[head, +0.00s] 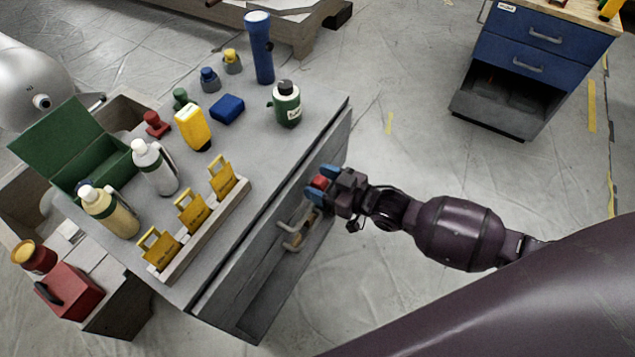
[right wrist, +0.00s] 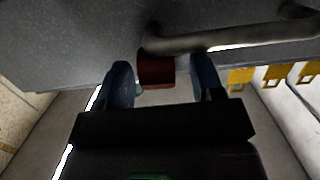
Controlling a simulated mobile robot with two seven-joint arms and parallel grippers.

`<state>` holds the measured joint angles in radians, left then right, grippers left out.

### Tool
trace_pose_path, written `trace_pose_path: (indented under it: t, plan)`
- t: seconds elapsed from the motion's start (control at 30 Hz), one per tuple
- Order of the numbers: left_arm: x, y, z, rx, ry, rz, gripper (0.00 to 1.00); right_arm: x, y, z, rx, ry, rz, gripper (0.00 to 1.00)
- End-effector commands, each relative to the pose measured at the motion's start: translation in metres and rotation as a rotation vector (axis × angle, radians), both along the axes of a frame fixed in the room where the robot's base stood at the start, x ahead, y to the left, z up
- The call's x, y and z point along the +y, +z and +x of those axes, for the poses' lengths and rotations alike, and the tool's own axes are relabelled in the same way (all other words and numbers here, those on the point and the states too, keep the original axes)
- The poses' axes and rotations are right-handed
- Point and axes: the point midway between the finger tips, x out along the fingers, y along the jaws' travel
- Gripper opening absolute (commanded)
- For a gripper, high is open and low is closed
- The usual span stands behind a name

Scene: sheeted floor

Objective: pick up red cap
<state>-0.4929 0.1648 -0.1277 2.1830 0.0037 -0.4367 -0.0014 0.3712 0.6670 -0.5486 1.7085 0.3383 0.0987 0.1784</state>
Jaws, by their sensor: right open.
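A small red piece, likely the red cap (head: 320,182), shows between the blue fingertips of my right gripper (head: 321,184), beside the front of the grey workbench. In the right wrist view the red piece (right wrist: 156,70) sits between the two spread blue fingers (right wrist: 165,82), close to a metal bar handle (right wrist: 215,38). The right gripper is open, with a gap visible on the red piece's right side. Whether a finger touches it I cannot tell. A red knobbed object (head: 156,124) also stands on the bench top. My left gripper is not in view.
The grey bench (head: 262,165) has a drawer handle (head: 297,232) just below my right gripper. On top are bottles, a yellow container (head: 193,127), a blue flashlight (head: 259,48), a green box (head: 65,145) and a rack (head: 210,235) of yellow holders.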

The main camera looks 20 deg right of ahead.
Motion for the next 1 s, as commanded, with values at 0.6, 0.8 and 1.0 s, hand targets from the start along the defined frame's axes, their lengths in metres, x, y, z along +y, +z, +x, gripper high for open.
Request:
trace_pose_path:
  t: [0.6, 0.8, 1.0]
  plan:
    - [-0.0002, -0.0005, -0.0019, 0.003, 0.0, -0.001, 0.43, 0.0031, -0.0002, 0.0047, -0.001, 0.0, -0.001, 0.17]
    - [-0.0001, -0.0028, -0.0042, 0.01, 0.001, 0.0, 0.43, 0.0032, -0.0001, 0.0047, -0.001, 0.0, -0.001, 0.02]
    - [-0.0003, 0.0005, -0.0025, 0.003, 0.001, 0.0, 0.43, 0.0032, 0.0062, 0.0052, -0.004, 0.0, 0.0, 0.02]
